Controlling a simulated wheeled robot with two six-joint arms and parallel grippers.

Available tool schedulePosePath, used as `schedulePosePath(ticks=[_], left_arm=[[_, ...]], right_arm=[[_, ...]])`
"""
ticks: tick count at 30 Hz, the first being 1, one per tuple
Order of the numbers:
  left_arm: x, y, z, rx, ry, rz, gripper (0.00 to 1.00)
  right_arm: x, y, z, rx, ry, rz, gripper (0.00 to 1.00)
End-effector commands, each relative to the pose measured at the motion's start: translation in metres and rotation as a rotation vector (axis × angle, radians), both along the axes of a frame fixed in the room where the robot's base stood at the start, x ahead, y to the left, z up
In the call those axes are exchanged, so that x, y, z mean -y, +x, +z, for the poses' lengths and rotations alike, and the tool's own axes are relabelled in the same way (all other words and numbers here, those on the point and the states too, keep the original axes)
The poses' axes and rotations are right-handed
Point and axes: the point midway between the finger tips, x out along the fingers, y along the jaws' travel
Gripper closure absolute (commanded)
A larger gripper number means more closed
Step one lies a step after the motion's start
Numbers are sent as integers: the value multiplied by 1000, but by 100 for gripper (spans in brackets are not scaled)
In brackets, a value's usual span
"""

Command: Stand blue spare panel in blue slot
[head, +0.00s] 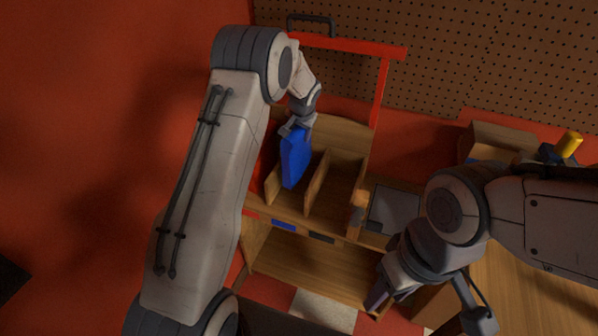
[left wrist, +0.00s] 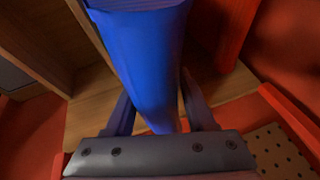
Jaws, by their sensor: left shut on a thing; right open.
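The blue panel (head: 296,160) hangs roughly upright over the left compartment of a wooden rack. That compartment has a blue label (head: 284,225) on its front edge. My left gripper (head: 297,128) is shut on the panel's upper end. In the left wrist view, the blue panel (left wrist: 150,60) sits between the two fingers of my left gripper (left wrist: 158,112). I cannot tell whether the panel's lower end touches the compartment floor. My right gripper (head: 380,296) is open and apart from the panel, low in front of the rack's right side.
A wooden divider (head: 317,182) stands right of the panel; a dark label (head: 321,237) marks the neighbouring empty compartment. A red frame (head: 350,46) rises behind the rack before a pegboard (head: 450,60). A grey plate (head: 394,210) and a yellow object (head: 568,145) are further right.

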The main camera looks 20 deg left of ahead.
Motion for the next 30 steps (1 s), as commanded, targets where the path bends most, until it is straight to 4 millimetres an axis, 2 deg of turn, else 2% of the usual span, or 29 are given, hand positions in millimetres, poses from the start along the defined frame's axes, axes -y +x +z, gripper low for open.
schedulePosePath(ticks=[3, 11, 17, 28, 29, 30], left_arm=[[0, 0, -23, -2, 1, -1, 100], [-1, 0, -46, -1, 1, 2, 100], [-3, -1, -74, -1, 0, 3, 100], [-2, 0, -79, 2, 0, 3, 100], [-2, -1, -79, 0, 0, 3, 37], [-2, -1, -78, 0, 0, 3, 22]], right_arm=[[0, 0, -1, 0, 0, 0, 50], [0, 0, -2, 0, 0, 0, 50], [0, 0, -5, 0, 0, 0, 50], [0, 0, -9, 0, 0, 0, 50], [0, 0, -8, 0, 0, 0, 50], [0, 0, -7, 0, 0, 0, 50]])
